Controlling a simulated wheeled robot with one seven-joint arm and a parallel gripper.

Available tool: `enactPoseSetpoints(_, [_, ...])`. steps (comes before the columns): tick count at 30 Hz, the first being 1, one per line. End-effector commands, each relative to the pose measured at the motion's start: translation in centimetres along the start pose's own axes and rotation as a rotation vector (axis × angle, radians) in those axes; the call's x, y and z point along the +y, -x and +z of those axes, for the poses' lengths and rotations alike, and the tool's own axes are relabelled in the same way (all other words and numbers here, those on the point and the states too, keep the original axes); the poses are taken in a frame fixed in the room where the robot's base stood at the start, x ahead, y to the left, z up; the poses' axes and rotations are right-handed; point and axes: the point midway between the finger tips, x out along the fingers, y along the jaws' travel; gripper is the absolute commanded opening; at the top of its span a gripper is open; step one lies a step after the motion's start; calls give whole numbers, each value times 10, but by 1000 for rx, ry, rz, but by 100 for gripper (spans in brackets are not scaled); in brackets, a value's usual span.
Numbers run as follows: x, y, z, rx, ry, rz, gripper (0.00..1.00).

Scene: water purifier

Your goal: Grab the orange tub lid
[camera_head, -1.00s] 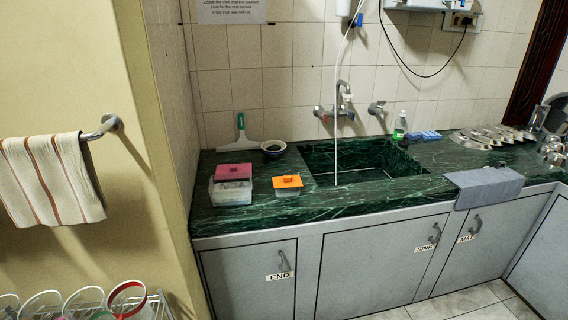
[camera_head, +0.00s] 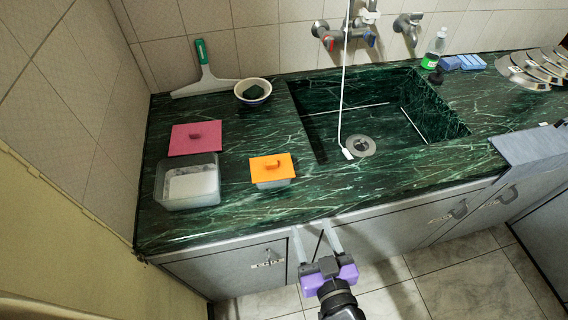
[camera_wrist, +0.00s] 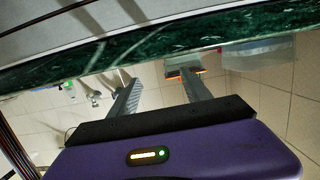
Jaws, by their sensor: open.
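The orange tub lid (camera_head: 272,166) has a small raised handle and sits on a small clear tub (camera_head: 273,184) on the green counter, left of the sink. My gripper (camera_head: 315,238) is open and empty, low in front of the counter's front edge, nearer to me and slightly right of the lid. In the wrist view, the gripper's two fingers (camera_wrist: 158,80) are spread apart. A thin orange edge of the lid (camera_wrist: 201,71) shows near the right fingertip, which partly covers it. The wrist picture appears upside down.
A pink lid (camera_head: 195,137) lies behind a clear tub (camera_head: 187,186) with white contents, left of the orange lid. A bowl (camera_head: 253,91) and squeegee (camera_head: 203,76) stand behind. The sink (camera_head: 390,118) with a hanging white hose (camera_head: 341,95) is right. The counter's front edge (camera_head: 230,234) is below.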

Motion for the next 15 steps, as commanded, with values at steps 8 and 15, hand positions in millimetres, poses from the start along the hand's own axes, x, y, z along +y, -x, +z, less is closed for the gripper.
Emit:
enactPoseSetpoints(8, [-48,-77,-59,57,-7,-9,56])
enactPoseSetpoints(15, [-58,-99,-73,69,-12,-5,56])
